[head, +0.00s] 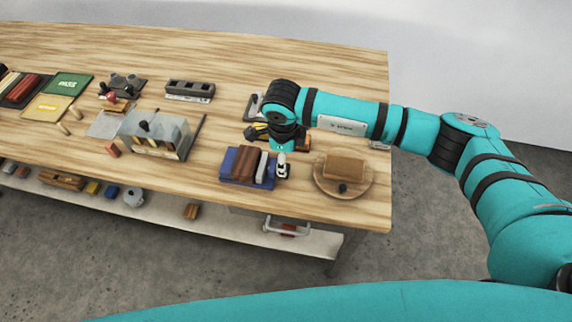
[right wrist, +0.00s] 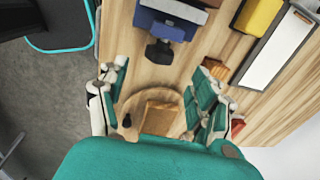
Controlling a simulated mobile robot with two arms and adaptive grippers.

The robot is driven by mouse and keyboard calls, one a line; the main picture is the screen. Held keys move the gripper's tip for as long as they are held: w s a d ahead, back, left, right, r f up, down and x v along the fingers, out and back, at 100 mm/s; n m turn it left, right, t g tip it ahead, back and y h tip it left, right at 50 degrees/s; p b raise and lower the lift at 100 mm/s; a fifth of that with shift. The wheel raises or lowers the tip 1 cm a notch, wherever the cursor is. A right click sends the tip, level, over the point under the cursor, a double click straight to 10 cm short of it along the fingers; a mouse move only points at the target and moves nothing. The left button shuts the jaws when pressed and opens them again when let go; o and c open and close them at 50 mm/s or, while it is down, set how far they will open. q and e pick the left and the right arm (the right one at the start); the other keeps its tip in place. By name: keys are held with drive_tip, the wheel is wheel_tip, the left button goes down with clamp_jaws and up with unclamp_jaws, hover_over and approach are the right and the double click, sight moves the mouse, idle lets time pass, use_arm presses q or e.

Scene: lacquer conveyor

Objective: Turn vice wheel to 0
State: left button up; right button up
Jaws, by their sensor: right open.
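The blue vice (head: 228,163) holds brown and grey blocks near the bench's front right. My left gripper is not in view.
A round wooden board (head: 325,185) with a brown block (head: 345,167) and dark knob (head: 342,188) stands right of the vice. A clear-sided box (head: 160,140) and several trays lie left. Yellow and dark items (right wrist: 258,17) lie near my gripper. Bare bench shows in front of the vice.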

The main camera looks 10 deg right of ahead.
drive_tip(key=f, duration=0.2)
drive_tip(key=f+p, duration=0.1)
drive_tip(key=f, duration=0.5)
drive_tip(key=shift+w+d, duration=0.1)
drive_tip(key=shift+w, duration=0.3)
drive_tip(key=shift+c, duration=0.3)
drive_tip(key=shift+r, duration=0.1)
drive_tip(key=c, duration=1.1)
drive_tip(key=shift+f+t+b, duration=0.2)
drive_tip(key=shift+t+b, duration=0.1)
drive_tip(key=shift+t, duration=0.2)
drive_tip(key=shift+c, duration=0.2)
drive_tip(key=t+b, duration=0.1)
drive_tip(key=b, duration=0.1)
drive_tip(key=t+h+b, duration=0.1)
drive_tip(key=t+b, duration=0.1)
drive_tip(key=b, duration=0.1)
drive_tip(key=shift+s+f+t+h, duration=0.2)
drive_tip(key=shift+t+h, duration=0.1)
drive_tip(key=shift+r+t+b, duration=0.2)
drive_tip(key=shift+t+b, duration=0.1)
drive_tip(key=shift+b, duration=0.15)
drive_tip(key=shift+r, duration=0.1)
